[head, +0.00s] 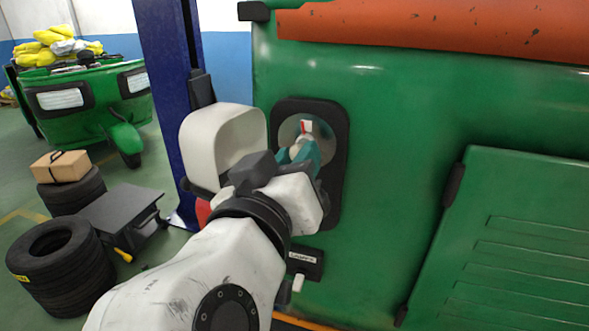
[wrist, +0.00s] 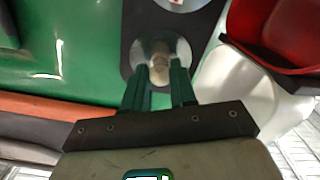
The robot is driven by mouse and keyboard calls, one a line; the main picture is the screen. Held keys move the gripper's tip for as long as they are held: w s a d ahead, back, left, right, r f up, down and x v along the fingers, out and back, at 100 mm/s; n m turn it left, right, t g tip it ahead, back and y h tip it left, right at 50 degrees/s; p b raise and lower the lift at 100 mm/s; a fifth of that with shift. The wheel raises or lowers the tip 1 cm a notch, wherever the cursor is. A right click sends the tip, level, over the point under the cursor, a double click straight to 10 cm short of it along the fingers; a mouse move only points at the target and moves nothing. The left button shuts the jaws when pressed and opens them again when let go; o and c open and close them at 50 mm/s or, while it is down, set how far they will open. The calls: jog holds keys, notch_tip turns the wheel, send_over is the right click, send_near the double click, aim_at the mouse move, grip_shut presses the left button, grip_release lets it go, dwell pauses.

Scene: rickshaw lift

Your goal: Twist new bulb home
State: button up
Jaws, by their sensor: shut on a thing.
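The bulb (wrist: 160,66) is a pale, glassy piece in a round, shiny lamp recess (wrist: 178,50). It sits between the tips of my gripper (wrist: 160,84), whose dark teal fingers are shut on it. How deep its base sits in the socket is hidden. In the head view, my gripper (head: 305,152) reaches into the upper lamp recess (head: 290,131) of a black lamp panel (head: 338,135) on the green rickshaw body (head: 400,130). A small white and red piece (head: 307,127) shows at the recess; I cannot tell what it is. My wrist hides the panel's lower part.
A white lens cover (head: 222,145) stands out left of the panel, with a red one (head: 203,212) below it, close to my wrist. A blue post (head: 165,80) rises behind. Tyres (head: 60,265) and a dark low cart (head: 120,215) stand on the left floor.

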jog(key=shift+d+r+m, duration=0.1)
jog(key=shift+d+m, duration=0.1)
jog(key=shift+m, duration=0.2)
jog(key=shift+m+b, duration=0.3)
jog(key=shift+b, duration=0.4)
jog(key=o, duration=0.8)
jog(key=shift+a, duration=0.1)
jog(key=shift+c, duration=0.5)
jog(key=v, duration=0.8)
jog(key=shift+p, duration=0.3)
